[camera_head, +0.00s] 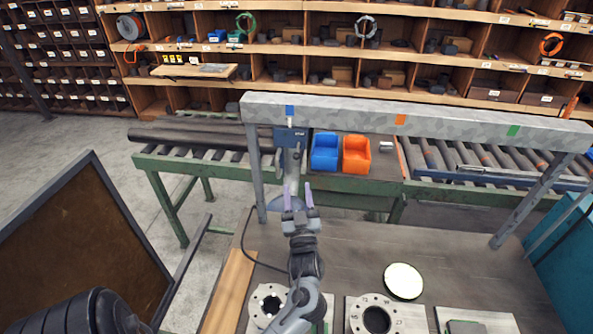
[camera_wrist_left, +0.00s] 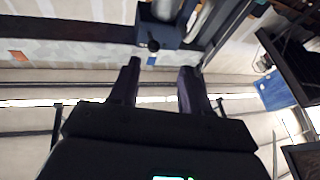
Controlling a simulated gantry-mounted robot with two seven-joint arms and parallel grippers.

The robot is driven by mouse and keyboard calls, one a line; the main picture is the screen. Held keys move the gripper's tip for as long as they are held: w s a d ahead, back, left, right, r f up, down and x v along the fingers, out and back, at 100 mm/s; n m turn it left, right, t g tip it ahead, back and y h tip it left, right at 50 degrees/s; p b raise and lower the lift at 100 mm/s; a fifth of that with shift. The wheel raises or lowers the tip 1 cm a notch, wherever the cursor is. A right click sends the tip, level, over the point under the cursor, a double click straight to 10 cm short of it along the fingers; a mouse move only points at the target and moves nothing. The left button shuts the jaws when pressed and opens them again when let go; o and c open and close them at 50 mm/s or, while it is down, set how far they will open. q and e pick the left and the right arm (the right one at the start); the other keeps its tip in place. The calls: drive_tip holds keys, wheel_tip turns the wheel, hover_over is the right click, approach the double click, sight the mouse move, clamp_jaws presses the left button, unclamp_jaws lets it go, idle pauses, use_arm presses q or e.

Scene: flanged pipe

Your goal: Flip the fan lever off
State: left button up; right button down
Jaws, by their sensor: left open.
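A blue switch box (camera_head: 290,135) hangs under the grey overhead beam, near its left post. Grey parts hang just below it. In the left wrist view, the box (camera_wrist_left: 166,27) is at the top centre, with a short dark knob-ended lever (camera_wrist_left: 152,43) on it. My left gripper (camera_head: 298,197) is raised in front of and below the box, fingers pointing toward it. In the wrist view, its fingers (camera_wrist_left: 161,68) are apart with nothing between them. The lever is just beyond the fingertips, with no clear contact. The lever's position is too small to read in the head view.
The overhead beam (camera_head: 420,117) spans the workbench (camera_head: 345,255). Flanged discs (camera_head: 268,303) and a flanged ring (camera_head: 377,319) lie at the bench front. Blue (camera_head: 325,152) and orange (camera_head: 356,155) bins stand behind. A dark cable (camera_head: 246,245) runs down left of my arm.

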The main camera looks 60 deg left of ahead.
sight(296, 155)
use_arm(q)
drive_tip(key=shift+n+g, duration=0.3)
drive_tip(key=shift+n, duration=0.2)
drive_tip(key=shift+w+d+r+p+x, duration=0.15)
drive_tip(key=shift+p+x, duration=0.25)
drive_tip(key=shift+x, duration=1.5)
drive_tip(key=shift+w+d+r+p+x, duration=0.1)
drive_tip(key=shift+r+p+x, duration=0.2)
drive_tip(key=shift+x, duration=1.6)
drive_tip(key=shift+w+d+r+p+x, duration=0.15)
drive_tip(key=shift+p+x, duration=0.3)
drive_tip(key=shift+x, duration=1.5)
use_arm(e)
drive_tip(key=shift+r, duration=0.8)
